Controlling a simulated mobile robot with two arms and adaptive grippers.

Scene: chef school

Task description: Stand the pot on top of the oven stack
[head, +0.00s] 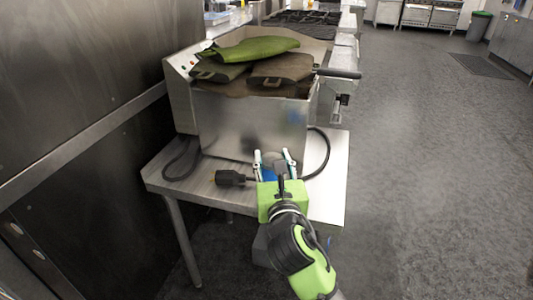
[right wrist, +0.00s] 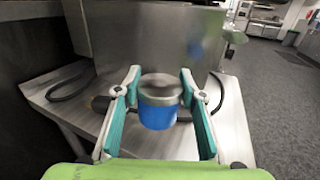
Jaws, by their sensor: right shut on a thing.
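My right gripper (head: 272,159) is shut on a small round pot (right wrist: 157,116), blue below with a silver-grey upper band. In the right wrist view the pot sits upright between the two fingers (right wrist: 160,78). In the head view the gripper and arm hide most of the pot. It is in front of the steel appliance's front face, over the small table; I cannot tell the gap to either. Steel oven-like units (head: 432,15) stand far back; I cannot tell whether they are the oven stack. My left gripper is not in view.
The steel appliance (head: 250,125) stands on a small metal table (head: 325,190). Green and brown mitts or pads (head: 258,48) lie on its top, with a dark handle jutting right. A black cable and plug (head: 229,178) lie on the table.

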